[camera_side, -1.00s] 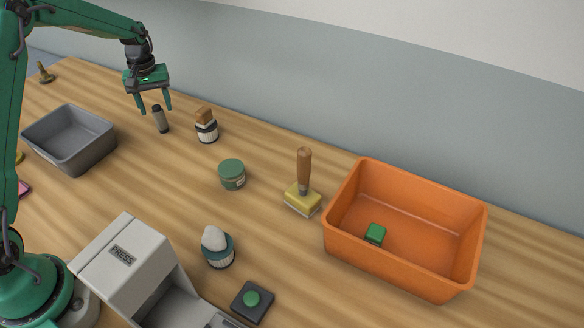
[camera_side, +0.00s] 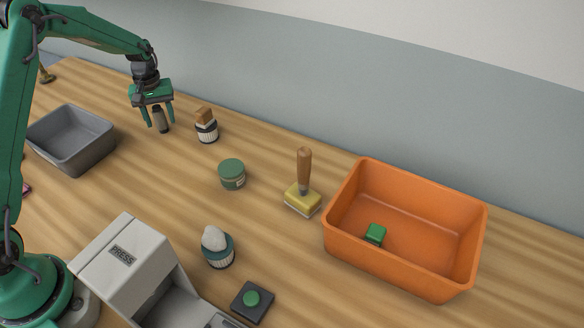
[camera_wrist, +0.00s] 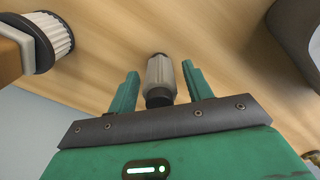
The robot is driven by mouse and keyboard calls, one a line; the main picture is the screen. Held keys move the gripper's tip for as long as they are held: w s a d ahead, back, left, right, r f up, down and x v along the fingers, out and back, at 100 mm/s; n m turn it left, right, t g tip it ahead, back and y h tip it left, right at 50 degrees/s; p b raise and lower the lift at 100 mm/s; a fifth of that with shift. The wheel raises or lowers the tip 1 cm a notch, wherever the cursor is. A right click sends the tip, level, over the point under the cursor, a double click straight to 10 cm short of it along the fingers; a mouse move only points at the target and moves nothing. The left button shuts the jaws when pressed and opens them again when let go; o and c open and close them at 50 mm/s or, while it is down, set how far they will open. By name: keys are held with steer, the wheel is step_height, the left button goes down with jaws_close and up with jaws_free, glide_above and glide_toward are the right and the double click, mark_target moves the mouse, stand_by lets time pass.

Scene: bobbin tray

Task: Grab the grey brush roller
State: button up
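The grey brush roller (camera_side: 161,120) is a small dark-ended grey cylinder standing upright on the table at the upper left in the side view. In the wrist view the roller (camera_wrist: 160,78) shows between the two green fingers, with its dark end toward my palm. My gripper (camera_side: 160,121) is open, pointing down around the roller. In the wrist view my gripper (camera_wrist: 158,82) has a visible gap between the roller and each finger.
A brush with a wooden block (camera_side: 206,127) stands just right of the roller. A grey bin (camera_side: 100,148) is to its left. A green jar (camera_side: 232,174), a yellow-based brush (camera_side: 302,200) and an orange bin (camera_side: 345,235) stand further right. A press machine (camera_side: 125,262) is in front.

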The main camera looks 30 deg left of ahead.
mark_target(158, 107)
steer(key=c, duration=0.8)
steer(key=shift+r, duration=0.15)
steer(key=shift+c, duration=0.2)
steer(key=shift+r, duration=0.6)
steer(key=r, duration=0.3)
steer(key=shift+d, duration=0.4)
steer(key=s+d+r, duration=0.1)
steer(key=d+r, duration=0.5)
steer(key=d, duration=0.4)
steer(key=shift+s+d+r, duration=0.25)
steer(key=shift+s+d, duration=0.1)
steer(key=shift+s, duration=0.05)
